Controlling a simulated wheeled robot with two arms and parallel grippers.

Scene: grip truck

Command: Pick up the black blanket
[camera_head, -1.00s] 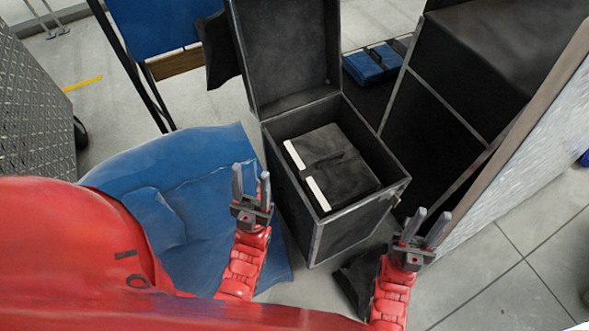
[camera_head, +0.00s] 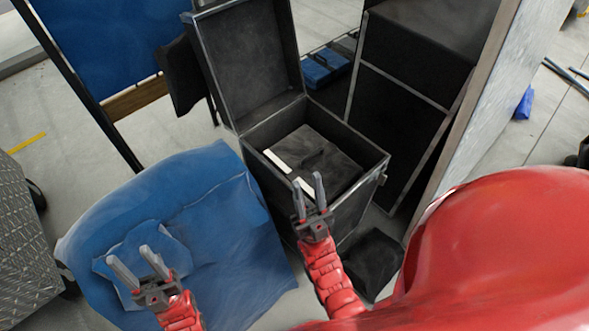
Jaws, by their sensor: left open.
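A folded black item with white strips along its left edge (camera_head: 330,165), possibly the black blanket, lies inside an open dark case (camera_head: 365,185). A crumpled black cloth (camera_head: 372,262) lies on the floor right of my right forearm, and another black piece (camera_head: 183,78) hangs at the upper left. I cannot tell for sure which is the blanket. My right gripper (camera_head: 308,184) is open and empty, showing in front of the case's near wall and rim. My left gripper (camera_head: 127,256) is open and empty, showing over the blue cloth (camera_head: 215,225), left of the case.
The case's lid (camera_head: 245,60) stands open at the back. A tall black cabinet (camera_head: 400,110) stands right of the case. A small blue case (camera_head: 322,68) lies behind. A patterned metal box (camera_head: 25,250) is at the left.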

